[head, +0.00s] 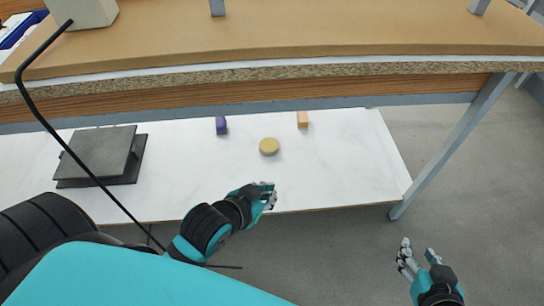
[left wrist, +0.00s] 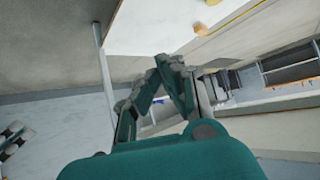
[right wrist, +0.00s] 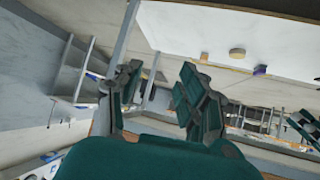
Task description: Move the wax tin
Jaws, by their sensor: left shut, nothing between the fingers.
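The wax tin (head: 269,146), a low round tin with a yellowish lid, sits on the white lower shelf (head: 340,165). It also shows in the right wrist view (right wrist: 237,54). My left gripper (head: 268,190) is shut and empty, near the shelf's front edge, in front of the tin and apart from it. Its fingertips meet in the left wrist view (left wrist: 170,60). My right gripper (head: 419,250) is open and empty, well to the right of the shelf, over the grey floor. Its fingers are spread in the right wrist view (right wrist: 160,75).
A purple block (head: 221,125) stands left of the tin and an orange block (head: 303,119) behind it to the right. A dark flat plate stack (head: 105,155) lies on the shelf's left. The tan worktop (head: 300,30) overhangs the shelf's back; a grey leg (head: 445,150) stands right.

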